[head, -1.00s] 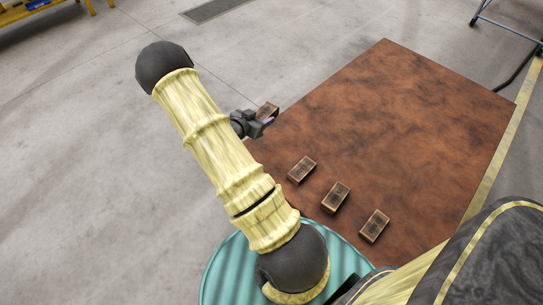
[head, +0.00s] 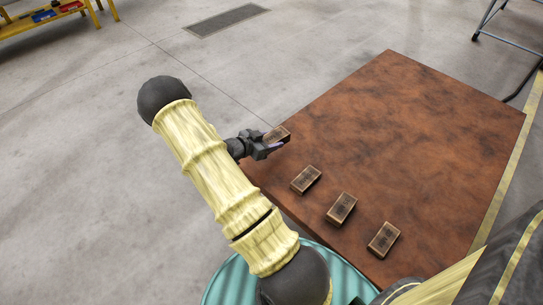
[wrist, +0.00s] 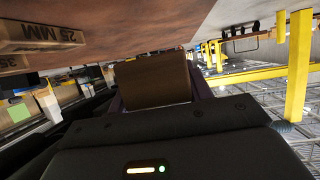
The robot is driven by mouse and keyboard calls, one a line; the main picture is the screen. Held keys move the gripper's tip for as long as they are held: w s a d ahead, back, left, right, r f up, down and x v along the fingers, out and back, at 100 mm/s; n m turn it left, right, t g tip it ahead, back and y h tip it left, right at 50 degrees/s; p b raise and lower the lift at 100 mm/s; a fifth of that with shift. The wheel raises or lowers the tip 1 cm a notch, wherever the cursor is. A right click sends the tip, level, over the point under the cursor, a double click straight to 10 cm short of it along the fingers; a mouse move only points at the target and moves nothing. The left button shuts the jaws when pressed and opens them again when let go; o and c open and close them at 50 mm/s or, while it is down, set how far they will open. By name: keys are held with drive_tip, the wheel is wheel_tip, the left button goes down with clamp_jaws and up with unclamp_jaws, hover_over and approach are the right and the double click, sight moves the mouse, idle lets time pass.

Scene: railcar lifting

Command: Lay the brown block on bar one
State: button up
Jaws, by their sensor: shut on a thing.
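The brown block (wrist: 155,80) is between my gripper's fingers, and its plain brown face fills the middle of the wrist view. In the head view my gripper (head: 274,143) is shut on this block (head: 278,133). It holds the block by the left edge of the rust-brown table (head: 420,130), and I cannot tell the height above it. I cannot make out which thing is bar one in these views.
Three similar dark-topped blocks (head: 306,180), (head: 342,209), (head: 384,240) lie in a row along the table's near edge. The wrist view shows a block marked 25 MM (wrist: 42,34). The table's far part is clear. A teal ribbed surface (head: 232,270) is below my arm.

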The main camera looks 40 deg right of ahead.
sight(270, 159)
drive_tip(key=shift+f, duration=1.1)
drive_tip(key=shift+f+b, duration=0.75)
drive_tip(key=shift+f, duration=1.55)
drive_tip(key=shift+f, duration=0.25)
drive_tip(key=o, duration=1.1)
drive_tip(key=shift+b, duration=0.45)
drive_tip(key=p+v, duration=0.3)
drive_tip(key=v, duration=0.5)
drive_tip(key=p+v, duration=0.3)
drive_tip(key=v, duration=0.6)
drive_tip(key=shift+w+a+r, duration=0.15)
drive_tip(key=shift+w+r, duration=0.1)
drive_tip(key=shift+r, duration=0.05)
